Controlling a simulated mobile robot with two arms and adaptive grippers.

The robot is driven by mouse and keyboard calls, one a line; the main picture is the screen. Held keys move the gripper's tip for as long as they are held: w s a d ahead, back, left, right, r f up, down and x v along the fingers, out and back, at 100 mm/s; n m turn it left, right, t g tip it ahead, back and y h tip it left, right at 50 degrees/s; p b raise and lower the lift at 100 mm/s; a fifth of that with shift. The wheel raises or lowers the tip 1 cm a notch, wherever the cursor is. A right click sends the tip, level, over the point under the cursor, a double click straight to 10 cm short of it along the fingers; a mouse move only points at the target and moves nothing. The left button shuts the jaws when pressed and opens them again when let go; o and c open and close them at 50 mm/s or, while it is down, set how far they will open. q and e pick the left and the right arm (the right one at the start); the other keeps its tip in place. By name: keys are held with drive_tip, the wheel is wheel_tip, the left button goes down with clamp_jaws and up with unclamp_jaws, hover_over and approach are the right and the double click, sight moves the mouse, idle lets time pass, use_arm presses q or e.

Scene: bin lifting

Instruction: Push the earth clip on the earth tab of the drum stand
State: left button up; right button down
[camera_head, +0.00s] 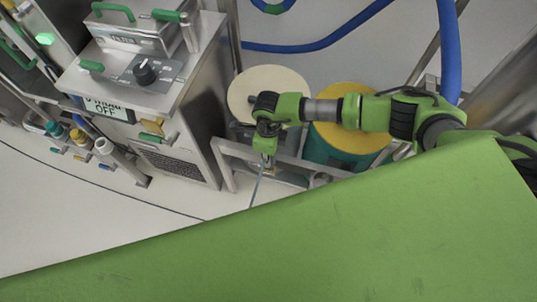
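My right gripper (266,157) points down at the front rail of the grey metal drum stand (300,164). A small metal piece at its fingertips, perhaps the earth clip (268,171), has a thin grey cable (256,189) running down from beside it. The fingers are too small here to tell whether they are shut on it. The earth tab cannot be made out; the gripper and its arm cover part of the rail. Whether the clip touches the tab cannot be told. My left gripper is not in view.
A drum with a cream lid (268,84) and one with a yellow lid (352,136) stand behind the rail, the latter partly under my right arm. A steel cabinet (181,88) with green handles stands close left. Blue hoses (318,46) hang behind.

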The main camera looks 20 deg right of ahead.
drive_tip(key=shift+f+b, duration=0.55)
idle(0.6)
drive_tip(key=c, duration=1.6)
unclamp_jaws()
drive_tip(key=shift+c, duration=0.2)
drive_tip(key=shift+r, duration=0.1)
wheel_tip(320, 180, up, 12)
